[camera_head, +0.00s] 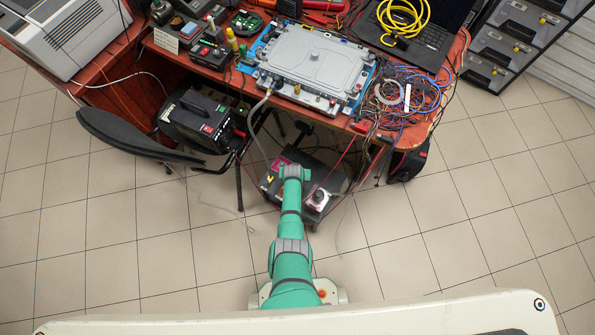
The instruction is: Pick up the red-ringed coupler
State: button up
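My teal arm reaches up from the bottom middle, and its end (294,172) is over a low dark unit (334,178) below the table's front edge. My gripper's fingers cannot be made out at this size and angle. I cannot pick out a red-ringed coupler for certain. A grey hose (253,130) hangs from the left front of the grey plate (312,58) down to the low unit, left of my arm's end. A thin red line (336,164) runs to the unit on the right. Small fittings with red and yellow parts (298,88) sit along the plate's front edge.
The red-brown table (432,120) carries tangled wires (405,95), a laptop with a yellow cable coil (403,17) and tools. A dark chair (135,137) and a black box (203,117) stand at left. The tiled floor (470,215) is free at right.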

jog(key=shift+a+f, duration=0.1)
jog(key=shift+f, duration=0.05)
grip_shut()
jog(key=shift+w, duration=0.1)
jog(key=shift+r, duration=1.35)
jog(key=s+r, duration=1)
jog(key=s, duration=0.4)
jog(key=shift+a+r, duration=0.15)
jog(key=shift+a, duration=0.05)
